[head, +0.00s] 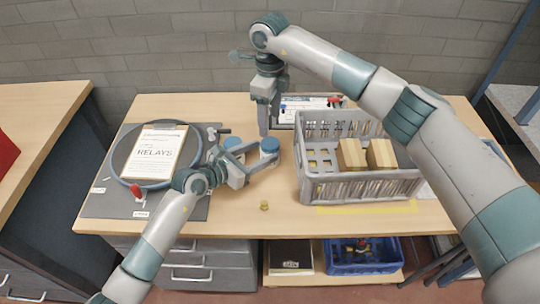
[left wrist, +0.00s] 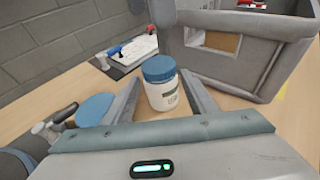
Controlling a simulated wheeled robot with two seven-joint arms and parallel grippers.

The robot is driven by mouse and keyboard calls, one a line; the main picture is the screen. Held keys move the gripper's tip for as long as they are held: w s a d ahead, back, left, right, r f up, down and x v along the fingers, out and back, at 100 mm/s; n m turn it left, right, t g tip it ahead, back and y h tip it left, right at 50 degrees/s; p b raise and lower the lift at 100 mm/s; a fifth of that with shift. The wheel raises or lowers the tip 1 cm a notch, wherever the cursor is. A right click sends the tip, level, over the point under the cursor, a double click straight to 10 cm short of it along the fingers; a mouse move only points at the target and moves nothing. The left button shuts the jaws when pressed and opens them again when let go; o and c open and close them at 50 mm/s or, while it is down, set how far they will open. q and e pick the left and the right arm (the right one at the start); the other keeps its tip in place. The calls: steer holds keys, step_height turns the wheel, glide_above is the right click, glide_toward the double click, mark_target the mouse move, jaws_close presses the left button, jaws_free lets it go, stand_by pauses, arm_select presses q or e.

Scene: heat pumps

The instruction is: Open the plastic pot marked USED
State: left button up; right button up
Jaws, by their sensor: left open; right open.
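A white plastic pot with a blue lid (head: 269,145) stands upright on the table, left of the grey crate. It also shows in the left wrist view (left wrist: 161,85), lid on; its small label is too blurred to read surely. My left gripper (head: 260,155) is open, with one finger on each side of this pot. My right gripper (head: 263,132) points down, open, just behind and above the pot. Another blue lid (head: 234,143) shows left of it, partly hidden by my left gripper; in the left wrist view it is a blue disc (left wrist: 94,109).
The grey crate (head: 362,188) holding brown boxes stands close on the right. A dark mat (head: 100,201) with a round tray and a RELAYS booklet (head: 157,152) lies left. A small brass piece (head: 264,205) sits near the front edge.

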mark_target(270, 142)
arm_select(q)
steer(key=shift+x, duration=1.3)
jaws_close()
arm_select(e)
steer(key=shift+m, duration=0.3)
steer(key=m, duration=0.8)
steer(key=shift+m, duration=0.3)
steer(key=shift+f, duration=4)
